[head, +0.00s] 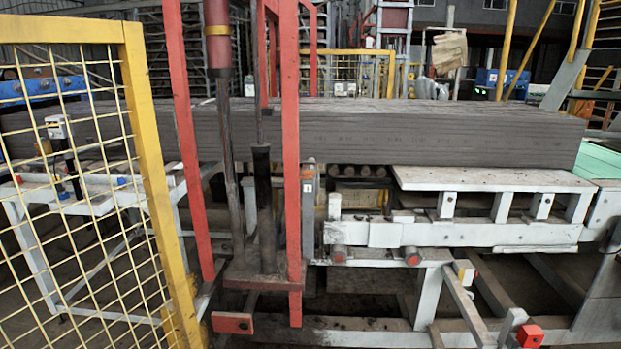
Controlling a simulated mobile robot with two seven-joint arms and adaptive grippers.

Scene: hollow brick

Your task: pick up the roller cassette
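I cannot make out a separate roller cassette for sure. A row of small dark rollers (358,171) shows under the long grey clay block (400,130), in the gap left of the white-topped frame. Whether these rollers belong to a cassette I cannot tell. Red posts and a cylinder in front hide part of the machine to their left. Neither of my grippers is in the head view.
A yellow mesh fence (155,150) stands close at the left. A red upright frame (291,150) with a cylinder blocks the middle left. A white conveyor frame (480,232) fills the right, with low beams and a red-ended part (529,335) near the front.

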